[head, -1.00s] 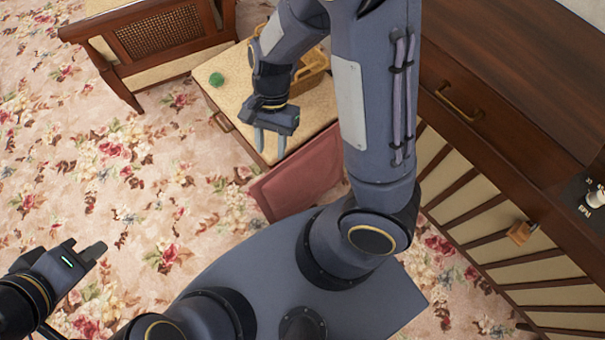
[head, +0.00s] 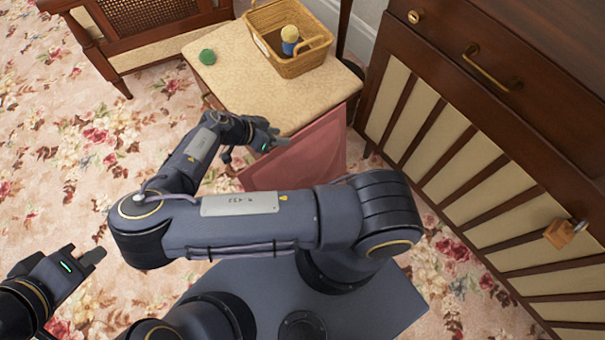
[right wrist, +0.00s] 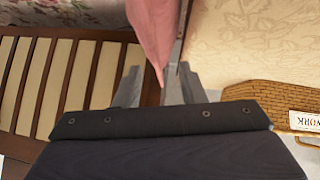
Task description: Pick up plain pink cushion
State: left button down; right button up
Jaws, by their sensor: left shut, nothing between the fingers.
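The plain pink cushion (head: 312,158) stands on edge against the front of a small cream-topped table in the head view. Its lower left part is behind my right arm. My right gripper (head: 278,140) is at the cushion's upper edge and points to the right. In the right wrist view, the cushion (right wrist: 154,32) hangs down from the top, its narrow corner between the two separated fingers (right wrist: 158,88). The gripper is open; I cannot tell whether a finger touches the cushion. My left gripper (head: 97,255) is shut and empty, low on the left, far from the cushion.
On the small table (head: 232,85) are a green ball (head: 207,57) and a wicker basket (head: 290,62) holding a blue-and-yellow item. A cane-sided chair (head: 150,15) is at the back left. Floral carpet (head: 60,170) is clear on the left.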

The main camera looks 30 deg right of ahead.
aim_at(291, 138)
jog(key=x, duration=0.1)
jog(key=b+x, duration=0.1)
jog(key=x, duration=0.3)
jog(key=shift+s+a+b, duration=0.15)
jog(key=shift+s+b, duration=0.2)
jog(key=shift+d+f, duration=0.25)
jog(key=shift+d, duration=0.1)
grip_shut()
dwell(0.7)
